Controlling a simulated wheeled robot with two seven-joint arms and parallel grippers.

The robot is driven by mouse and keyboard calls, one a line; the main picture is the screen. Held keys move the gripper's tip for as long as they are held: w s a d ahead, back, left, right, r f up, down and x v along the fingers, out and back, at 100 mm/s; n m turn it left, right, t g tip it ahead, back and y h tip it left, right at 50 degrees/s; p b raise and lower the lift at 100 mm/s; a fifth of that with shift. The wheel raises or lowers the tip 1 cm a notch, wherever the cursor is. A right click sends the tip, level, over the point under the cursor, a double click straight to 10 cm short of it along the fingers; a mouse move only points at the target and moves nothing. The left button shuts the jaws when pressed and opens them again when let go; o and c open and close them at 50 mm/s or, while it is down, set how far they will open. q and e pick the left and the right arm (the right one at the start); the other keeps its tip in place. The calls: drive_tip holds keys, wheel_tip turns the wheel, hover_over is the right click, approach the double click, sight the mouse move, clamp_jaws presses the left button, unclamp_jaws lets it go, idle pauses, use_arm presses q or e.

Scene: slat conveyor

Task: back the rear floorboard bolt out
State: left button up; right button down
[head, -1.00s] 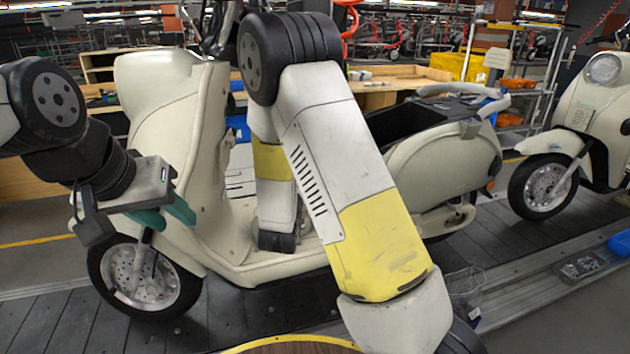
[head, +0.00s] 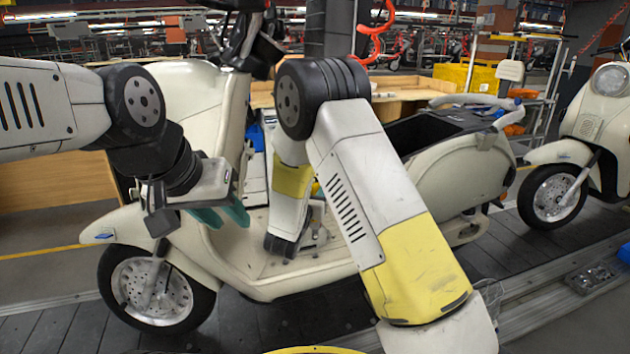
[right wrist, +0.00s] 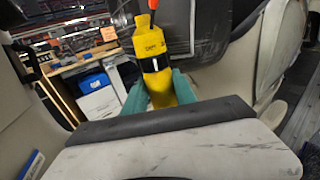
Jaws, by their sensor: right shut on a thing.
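The cream scooter stands on the conveyor, its flat floorboard (head: 258,262) low in the middle of the head view. I cannot make out the rear floorboard bolt; my right arm covers part of the floorboard. In the right wrist view my right gripper (right wrist: 158,92) has its teal fingers shut on a yellow power tool (right wrist: 150,45) with a black band and a red cable or tip at its top. The tool's working end is hidden. My left gripper (head: 221,215) is empty in front of the scooter's leg shield, its teal fingers a little apart.
A second cream scooter (head: 578,150) stands at the right. A wooden bench (head: 395,95) and a yellow crate (head: 468,78) are behind. The scooter's front wheel (head: 155,288) is below my left gripper.

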drive_tip(key=shift+f, duration=3.3)
idle(0.4)
drive_tip(key=shift+s+r, duration=0.2)
drive_tip(key=shift+r, duration=0.1)
idle(1.1)
drive_tip(key=shift+r, duration=0.2)
drive_tip(key=shift+w+r, duration=0.1)
drive_tip(key=shift+r, duration=0.25)
drive_tip(key=shift+w+r, duration=0.1)
drive_tip(key=shift+r, duration=0.15)
idle(0.5)
